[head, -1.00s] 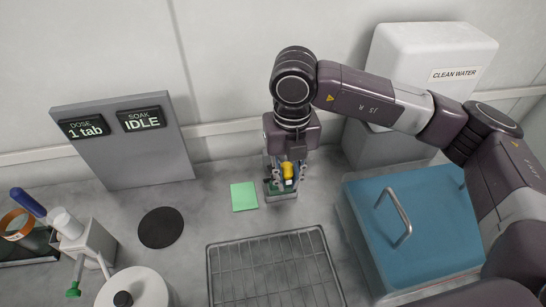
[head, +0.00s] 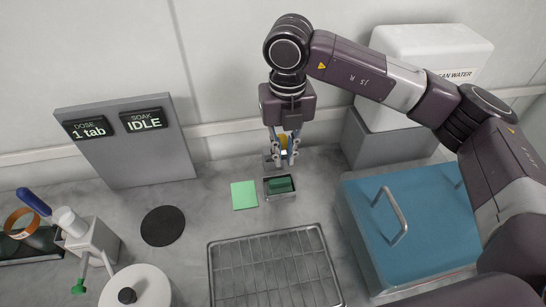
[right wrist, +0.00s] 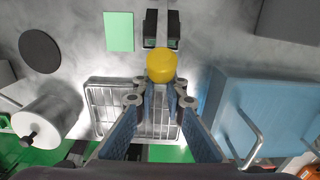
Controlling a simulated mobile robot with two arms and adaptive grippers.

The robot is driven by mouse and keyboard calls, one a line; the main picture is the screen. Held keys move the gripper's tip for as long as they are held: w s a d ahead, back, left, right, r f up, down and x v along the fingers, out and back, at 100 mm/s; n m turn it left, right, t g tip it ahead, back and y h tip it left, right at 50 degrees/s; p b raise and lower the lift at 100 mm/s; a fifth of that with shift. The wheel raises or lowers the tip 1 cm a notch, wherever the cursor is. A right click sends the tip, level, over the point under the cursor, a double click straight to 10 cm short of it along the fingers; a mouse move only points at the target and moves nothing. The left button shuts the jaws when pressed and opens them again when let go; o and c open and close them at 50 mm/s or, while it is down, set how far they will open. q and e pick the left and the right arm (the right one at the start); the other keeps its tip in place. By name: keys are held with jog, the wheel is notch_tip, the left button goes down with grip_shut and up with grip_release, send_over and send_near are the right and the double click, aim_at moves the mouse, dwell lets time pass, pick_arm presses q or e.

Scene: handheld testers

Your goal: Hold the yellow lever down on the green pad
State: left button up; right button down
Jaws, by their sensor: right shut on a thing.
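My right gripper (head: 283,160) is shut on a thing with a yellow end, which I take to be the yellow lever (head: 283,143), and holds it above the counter. Its rounded yellow top (right wrist: 161,67) shows between the fingers in the right wrist view; the fingers hide most of the rest. The flat green pad (head: 244,195) lies bare on the counter, left of the gripper; it also shows in the right wrist view (right wrist: 119,32). My left gripper is not in view.
A wire rack (head: 275,265) lies in front of the pad. A blue-lidded box (head: 425,225) with a handle stands at right. A black disc (head: 162,226) lies left of the pad. A grey display panel (head: 125,150) reads "1 tab" and "IDLE".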

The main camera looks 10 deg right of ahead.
jog(key=shift+w+r+p, duration=0.1)
jog(key=shift+w+r, duration=0.2)
jog(key=shift+w, duration=0.5)
jog(key=shift+w+r+p, duration=0.1)
jog(key=shift+w+r, duration=0.25)
jog(key=shift+w, duration=0.4)
jog(key=shift+w+r+p, duration=0.1)
jog(key=shift+w+r, duration=0.2)
jog(key=shift+w, duration=0.5)
jog(key=shift+w+r, duration=0.2)
jog(key=shift+r, duration=0.05)
jog(key=c, duration=1.7)
grip_release()
jog(key=shift+w+f, duration=0.15)
jog(key=shift+w, duration=0.1)
jog(key=shift+c, duration=0.2)
jog(key=o, duration=1.2)
jog(key=shift+s, duration=0.15)
